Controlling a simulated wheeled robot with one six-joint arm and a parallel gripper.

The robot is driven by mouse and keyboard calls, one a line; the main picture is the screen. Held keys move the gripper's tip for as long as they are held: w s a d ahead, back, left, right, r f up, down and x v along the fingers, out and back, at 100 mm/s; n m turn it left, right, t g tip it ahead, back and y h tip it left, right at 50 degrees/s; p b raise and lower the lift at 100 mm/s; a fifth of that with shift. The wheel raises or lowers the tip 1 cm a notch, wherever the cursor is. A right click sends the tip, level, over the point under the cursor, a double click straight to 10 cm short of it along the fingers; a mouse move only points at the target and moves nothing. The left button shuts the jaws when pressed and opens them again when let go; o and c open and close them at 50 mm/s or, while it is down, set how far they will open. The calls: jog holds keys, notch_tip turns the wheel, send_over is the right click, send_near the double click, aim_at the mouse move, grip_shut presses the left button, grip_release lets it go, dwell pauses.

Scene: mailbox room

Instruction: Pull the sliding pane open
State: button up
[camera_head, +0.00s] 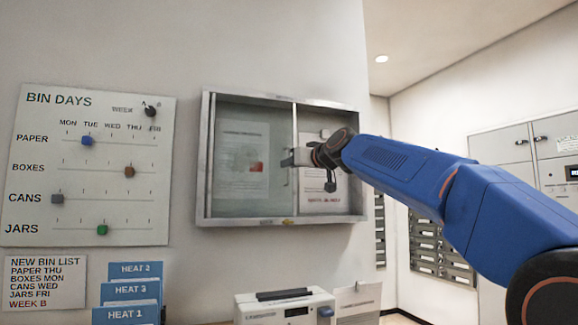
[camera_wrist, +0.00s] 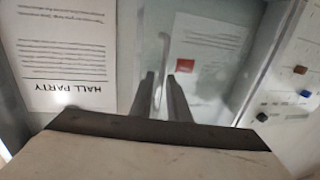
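The sliding pane (camera_head: 228,195) is a greenish glass sheet covering the left half of a metal-framed wall cabinet (camera_head: 206,150). A pale upright handle (camera_wrist: 163,50) shows on the pane in the upside-down wrist view. My gripper (camera_head: 288,159) is in front of the cabinet near the pane's right edge. In the wrist view, its two dark fingertips (camera_wrist: 160,76) stand apart, one on each side of the handle, with a narrow gap visible. I cannot tell whether either finger touches it.
A "HALL PARTY" notice (camera_wrist: 67,60) hangs in the cabinet's other half. A bin-days board (camera_head: 90,215) with slider knobs is on the wall at left. Blue folders (camera_head: 128,292) and a white machine (camera_head: 285,308) stand below.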

jog(key=v, duration=1.6)
jog(key=s+d+f+m+g+h, duration=0.2)
jog(key=s+d+f, duration=0.3)
jog(key=s+f, duration=0.7)
jog(key=s+d+f+m+g+h, duration=0.2)
jog(key=s+f, duration=1)
jog(key=f, duration=1.7)
jog(key=s+d+f+m+g+h, duration=0.1)
jog(key=s+d+f+g+h, duration=0.3)
jog(key=f, duration=1.7)
jog(key=s+d+g, duration=0.3)
jog(key=s+d, duration=0.3)
jog(key=s, duration=0.2)
jog(key=shift+m+h, duration=0.4)
